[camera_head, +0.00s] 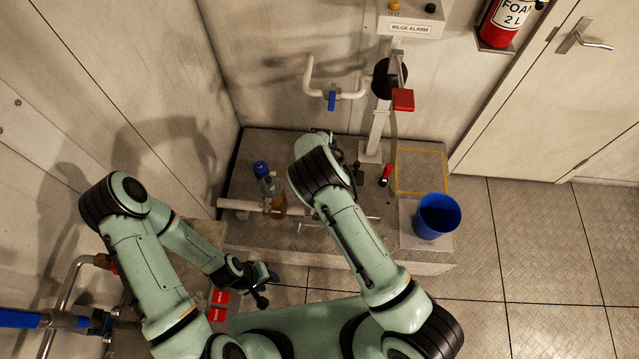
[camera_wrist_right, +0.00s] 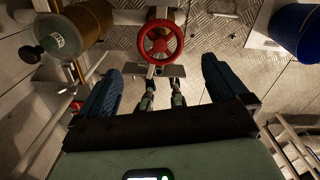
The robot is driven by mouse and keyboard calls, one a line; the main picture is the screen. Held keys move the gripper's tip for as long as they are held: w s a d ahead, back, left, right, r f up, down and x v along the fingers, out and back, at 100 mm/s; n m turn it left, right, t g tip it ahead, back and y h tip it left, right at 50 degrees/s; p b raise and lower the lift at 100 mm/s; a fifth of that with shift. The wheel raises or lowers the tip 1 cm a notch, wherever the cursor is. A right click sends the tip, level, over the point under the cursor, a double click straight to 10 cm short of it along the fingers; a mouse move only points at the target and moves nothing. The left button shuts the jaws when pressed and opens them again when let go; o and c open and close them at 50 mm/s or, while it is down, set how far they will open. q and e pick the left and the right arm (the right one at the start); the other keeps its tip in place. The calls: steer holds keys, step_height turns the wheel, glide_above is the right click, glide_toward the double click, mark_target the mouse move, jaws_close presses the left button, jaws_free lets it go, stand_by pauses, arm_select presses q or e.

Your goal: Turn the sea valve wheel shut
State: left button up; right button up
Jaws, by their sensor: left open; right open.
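A red spoked valve wheel (camera_wrist_right: 160,41) shows at the top middle of the right wrist view, facing the camera on a pipe fitting. My right gripper (camera_wrist_right: 160,66) is open, with its two dark blue fingers apart to the left and right below the wheel. Nothing is between the fingertips, and the wheel appears beyond them. In the head view I cannot make out the wheel or my right gripper; my right arm covers that part of the plinth. My left gripper (camera_head: 264,284) is low, near the plinth's front left, open and empty.
The plinth (camera_head: 415,258) carries an amber-bottomed filter (camera_head: 278,204) with a pipe, a small red-handled lever (camera_head: 386,175) and a blue bucket (camera_head: 437,216). A pipe stand with a red block (camera_head: 403,100) rises behind. Red cards (camera_head: 219,297) lie near my left gripper. Floor at right is clear.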

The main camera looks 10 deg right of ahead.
step_height(320, 180, up, 5)
steer(key=shift+r, duration=0.1)
stand_by(0.6)
steer(key=s+d+f+n+g, duration=0.1)
steer(key=s+d+f+n, duration=0.45)
steer(key=s, duration=0.25)
steer(key=s+d+f+n+g, duration=0.1)
steer(key=s+d+f+n, duration=0.45)
steer(key=s+n, duration=0.2)
steer(key=s+a+r+n+t+y, duration=0.1)
steer(key=s+a+n+y, duration=0.1)
steer(key=s+n, duration=0.5)
steer(key=s+a+r+n+y, duration=0.1)
steer(key=s+a+n, duration=0.3)
steer(key=s+n, duration=0.3)
steer(key=shift+s+a+r+n+t+y, duration=0.35)
steer(key=shift+s+a+n+t+y, duration=0.05)
steer(key=shift+n, duration=2.2)
